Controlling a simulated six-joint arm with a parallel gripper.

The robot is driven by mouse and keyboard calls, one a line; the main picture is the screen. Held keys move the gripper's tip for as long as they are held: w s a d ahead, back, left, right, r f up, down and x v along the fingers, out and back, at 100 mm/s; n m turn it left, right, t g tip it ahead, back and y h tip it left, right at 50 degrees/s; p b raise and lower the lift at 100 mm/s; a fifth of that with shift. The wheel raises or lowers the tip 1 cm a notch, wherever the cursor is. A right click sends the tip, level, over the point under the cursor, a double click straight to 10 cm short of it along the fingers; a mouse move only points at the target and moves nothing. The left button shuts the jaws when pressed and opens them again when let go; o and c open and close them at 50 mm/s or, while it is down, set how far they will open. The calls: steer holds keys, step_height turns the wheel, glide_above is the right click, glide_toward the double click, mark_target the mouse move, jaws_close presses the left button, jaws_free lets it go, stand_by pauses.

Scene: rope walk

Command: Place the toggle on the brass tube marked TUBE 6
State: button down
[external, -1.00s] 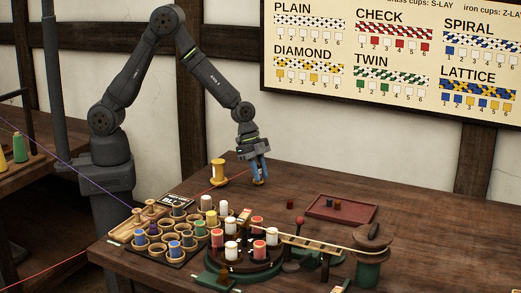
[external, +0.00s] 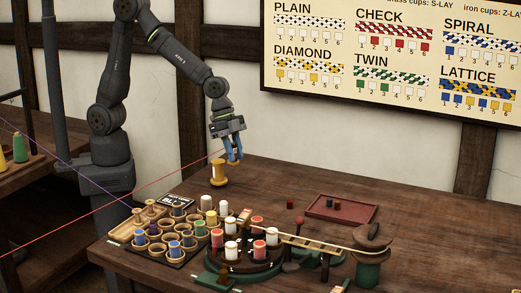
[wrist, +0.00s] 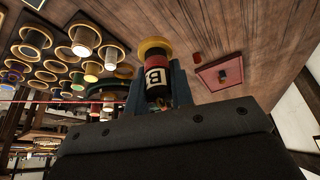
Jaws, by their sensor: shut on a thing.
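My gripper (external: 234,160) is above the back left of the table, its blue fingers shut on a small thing. A yellow spool-shaped post (external: 218,174) stands upright on the table, just below and left of my gripper. I cannot read a TUBE 6 mark anywhere.
A rack of brass-coloured cups (external: 160,249) with coloured bobbins stands at front left, beside a wooden tray (external: 128,231). A round braiding stand (external: 237,268) is in the middle front. A red tray (external: 341,209) lies right. A red line stretches left from my gripper.

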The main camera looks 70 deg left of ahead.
steer(key=s+a+r+m, duration=0.1)
steer(key=s+a+r, duration=0.1)
steer(key=s+r, duration=0.35)
steer(key=s+a+r+m, duration=0.1)
steer(key=s+a+r, duration=0.25)
steer(key=s, duration=0.35)
glide_above(217, 162)
steer(key=shift+g, duration=0.3)
step_height(217, 162, down, 7)
steer(key=shift+r, duration=0.2)
steer(key=shift+f, duration=2.05)
steer(key=shift+f, duration=0.15)
steer(key=c, duration=1.3)
jaws_free()
steer(key=shift+o, duration=0.2)
